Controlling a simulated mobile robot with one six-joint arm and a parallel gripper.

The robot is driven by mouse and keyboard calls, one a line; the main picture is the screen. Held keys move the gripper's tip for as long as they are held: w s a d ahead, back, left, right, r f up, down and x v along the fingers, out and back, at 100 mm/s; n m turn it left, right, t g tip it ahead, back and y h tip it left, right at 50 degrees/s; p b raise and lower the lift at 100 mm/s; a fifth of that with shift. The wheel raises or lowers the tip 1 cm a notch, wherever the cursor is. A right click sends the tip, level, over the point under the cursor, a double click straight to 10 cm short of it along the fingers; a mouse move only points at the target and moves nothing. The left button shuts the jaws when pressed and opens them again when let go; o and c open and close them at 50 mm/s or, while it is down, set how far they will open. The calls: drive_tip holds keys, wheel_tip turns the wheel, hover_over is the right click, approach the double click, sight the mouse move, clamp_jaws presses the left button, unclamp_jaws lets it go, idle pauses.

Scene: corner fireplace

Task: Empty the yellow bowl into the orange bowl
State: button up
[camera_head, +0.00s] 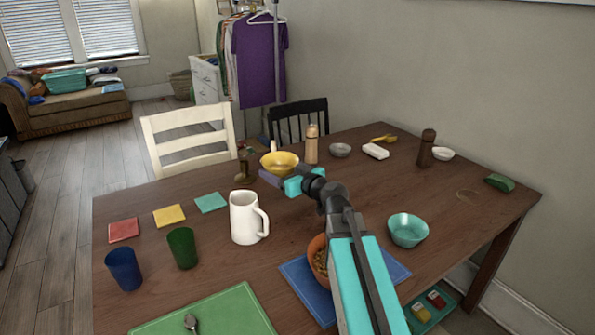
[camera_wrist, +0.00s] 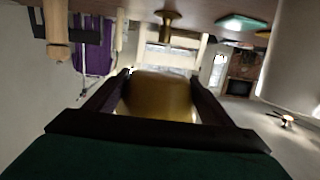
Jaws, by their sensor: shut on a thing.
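The yellow bowl (camera_head: 280,160) is at the far side of the table in the head view, looking roughly upright. My gripper (camera_head: 285,174) is shut on its near side. In the wrist view, the bowl (camera_wrist: 158,95) fills the space between my gripper's fingers (camera_wrist: 160,76). It seems to be above the tabletop, but its exact height is unclear. Its contents are not clear. The orange bowl (camera_head: 314,248) stands on a blue placemat (camera_head: 297,279) at the near side, holding brown bits. My arm hides its right part.
A white pitcher (camera_head: 244,219) stands left of my arm, near a green cup (camera_head: 182,248) and a blue cup (camera_head: 123,269). A teal bowl (camera_head: 408,231) is right of my arm. A wooden bottle (camera_head: 311,146) stands close behind my gripper. The table's right-centre is clear.

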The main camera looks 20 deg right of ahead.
sight(266, 160)
drive_tip(key=shift+a+r+m+t+h, duration=0.2)
drive_tip(key=shift+a+r+h, duration=0.1)
drive_tip(key=shift+a, duration=0.3)
drive_tip(key=shift+a+r+m+t+h, duration=0.1)
drive_tip(key=shift+a+r+m+h, duration=0.15)
drive_tip(key=shift+a, duration=0.3)
drive_tip(key=shift+w+a+r+m+h, duration=0.1)
drive_tip(key=shift+a+r+m+h, duration=0.15)
drive_tip(key=shift+r, duration=0.15)
drive_tip(key=shift+w+a+r+m+h, duration=0.1)
drive_tip(key=shift+r+h, duration=0.1)
drive_tip(key=shift+r, duration=0.2)
drive_tip(key=shift+r+m+t+h, duration=0.3)
drive_tip(key=shift+r+m+h, duration=0.1)
drive_tip(key=shift+r+h, duration=0.3)
drive_tip(key=shift+w+d+r+m+h, duration=0.1)
drive_tip(key=shift+r+m+h, duration=0.3)
drive_tip(key=shift+r, duration=0.7)
drive_tip(key=shift+d+r+m+h, duration=0.35)
drive_tip(key=shift+r+h, duration=0.1)
drive_tip(key=shift+r, duration=0.3)
drive_tip(key=shift+d+r+m+h, duration=0.3)
drive_tip(key=shift+r+h, duration=0.15)
drive_tip(key=shift+r, duration=0.25)
